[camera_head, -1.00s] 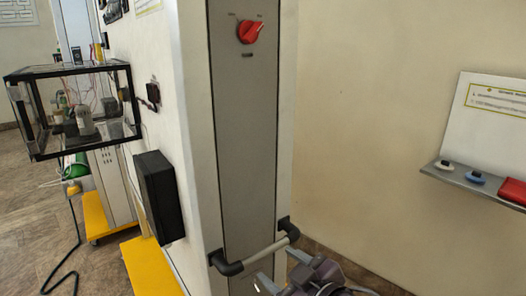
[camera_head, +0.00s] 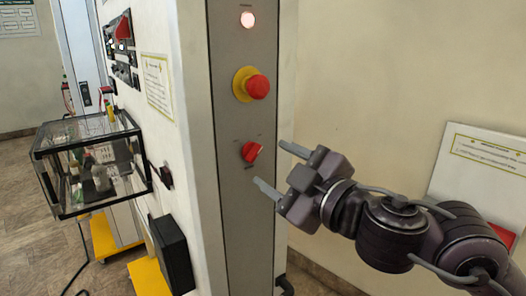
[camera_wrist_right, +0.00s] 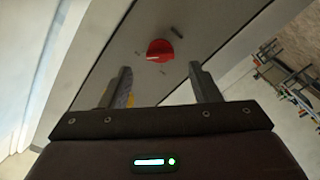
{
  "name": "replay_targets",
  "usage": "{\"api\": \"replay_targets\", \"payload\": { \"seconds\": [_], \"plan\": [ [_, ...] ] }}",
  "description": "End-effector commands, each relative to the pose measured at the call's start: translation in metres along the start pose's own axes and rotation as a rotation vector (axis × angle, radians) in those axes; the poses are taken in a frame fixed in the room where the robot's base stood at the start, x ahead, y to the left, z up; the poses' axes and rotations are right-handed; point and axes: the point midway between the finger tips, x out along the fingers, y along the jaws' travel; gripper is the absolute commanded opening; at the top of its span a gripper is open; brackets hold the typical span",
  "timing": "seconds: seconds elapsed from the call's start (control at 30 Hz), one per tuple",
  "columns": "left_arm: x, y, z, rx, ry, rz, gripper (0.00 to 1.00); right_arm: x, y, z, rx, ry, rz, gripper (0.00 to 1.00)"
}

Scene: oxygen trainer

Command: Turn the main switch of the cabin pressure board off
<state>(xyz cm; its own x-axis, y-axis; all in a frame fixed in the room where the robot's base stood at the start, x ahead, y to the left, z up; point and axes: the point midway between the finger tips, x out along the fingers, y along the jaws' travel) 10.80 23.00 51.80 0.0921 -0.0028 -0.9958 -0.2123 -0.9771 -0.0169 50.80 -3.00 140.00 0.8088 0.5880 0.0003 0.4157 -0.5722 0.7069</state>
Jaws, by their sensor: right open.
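The red rotary main switch (camera_head: 251,151) sits on the narrow grey end panel (camera_head: 240,190) of the board, below the emergency stop. Its knob is tilted, with small markings around it that I cannot read. My right gripper (camera_head: 268,165) is open, its two fingers pointing left toward the switch, a little to the right of it and apart from it. In the right wrist view the red switch (camera_wrist_right: 160,50) shows beyond and between the two open fingertips (camera_wrist_right: 160,72), with nothing held. My left gripper is not in view.
A red emergency stop on a yellow base (camera_head: 252,85) is above the switch, with a lit lamp (camera_head: 247,19) higher up. A glass box (camera_head: 90,165) and a black box (camera_head: 172,254) project from the left face. A sign board (camera_head: 480,175) stands behind my right arm.

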Motion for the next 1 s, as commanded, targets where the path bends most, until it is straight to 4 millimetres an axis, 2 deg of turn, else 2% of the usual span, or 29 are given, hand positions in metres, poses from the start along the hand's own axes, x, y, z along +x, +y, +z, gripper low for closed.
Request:
{"api": "replay_targets", "payload": {
  "seconds": [0.1,0.3,0.63,0.9,1.0],
  "plan": [
    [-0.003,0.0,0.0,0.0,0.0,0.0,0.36,0.02,0.001,-0.001,0.002,0.001,0.0,0.56],
    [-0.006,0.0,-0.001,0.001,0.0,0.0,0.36,0.041,0.001,-0.001,0.0,0.001,0.0,0.56],
    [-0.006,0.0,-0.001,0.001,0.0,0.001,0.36,0.045,0.0,0.0,-0.002,0.0,0.001,0.56],
    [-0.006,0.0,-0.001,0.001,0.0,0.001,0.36,0.045,0.0,0.0,-0.001,0.0,0.001,0.21],
    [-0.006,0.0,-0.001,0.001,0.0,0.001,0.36,0.045,0.0,0.0,-0.001,0.0,0.001,0.12]
  ]
}}
